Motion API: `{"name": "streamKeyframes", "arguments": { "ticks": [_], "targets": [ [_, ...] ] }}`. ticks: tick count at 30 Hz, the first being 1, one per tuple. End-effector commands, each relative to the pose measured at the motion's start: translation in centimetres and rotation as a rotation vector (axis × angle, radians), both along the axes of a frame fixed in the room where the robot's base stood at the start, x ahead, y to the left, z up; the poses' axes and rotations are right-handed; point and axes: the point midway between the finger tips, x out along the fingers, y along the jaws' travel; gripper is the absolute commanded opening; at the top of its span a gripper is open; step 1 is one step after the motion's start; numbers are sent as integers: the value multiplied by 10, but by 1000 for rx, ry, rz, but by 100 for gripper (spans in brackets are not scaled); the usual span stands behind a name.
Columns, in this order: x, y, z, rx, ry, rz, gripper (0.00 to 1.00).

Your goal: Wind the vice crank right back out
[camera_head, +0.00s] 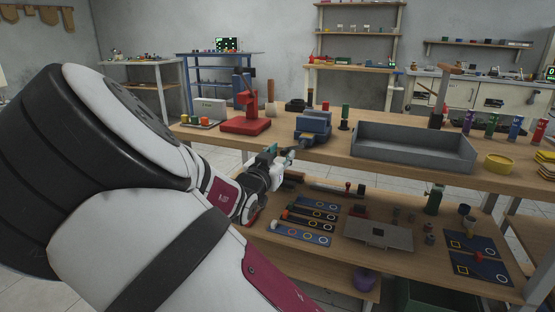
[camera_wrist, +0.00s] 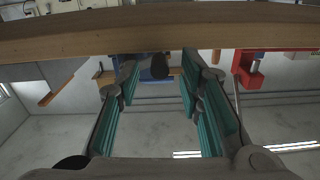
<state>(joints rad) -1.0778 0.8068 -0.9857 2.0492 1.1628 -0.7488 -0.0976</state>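The blue vice (camera_head: 314,124) stands on the upper bench top near its front edge, right of the red press. In the wrist view, which is upside down, part of the blue vice (camera_wrist: 143,66) and a dark round end, apparently the crank (camera_wrist: 160,67), show beyond the wooden edge. My gripper (camera_head: 281,155) is just in front of the bench edge, below and left of the vice. Its two teal-padded fingers (camera_wrist: 158,82) are spread apart with nothing between the pads. The dark end lies between and beyond the fingertips; I cannot tell any contact. The crank's arm is hidden or too small in the head view.
The red press (camera_head: 246,112) stands left of the vice and shows in the wrist view (camera_wrist: 246,68). A grey tray (camera_head: 414,150) is to the right. The bench's front edge (camera_wrist: 60,35) is close to my gripper. A lower shelf (camera_head: 330,256) holds blue strips and small parts.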

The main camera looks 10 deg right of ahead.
Motion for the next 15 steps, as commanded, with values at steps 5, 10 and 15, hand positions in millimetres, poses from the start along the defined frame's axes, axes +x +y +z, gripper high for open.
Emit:
{"name": "streamKeyframes", "arguments": {
  "ticks": [5,10,15],
  "targets": [
    [5,-5,0,0,0,-1,34],
    [5,-4,0,0,0,-1,34],
    [5,-4,0,0,0,-1,7]
  ]
}}
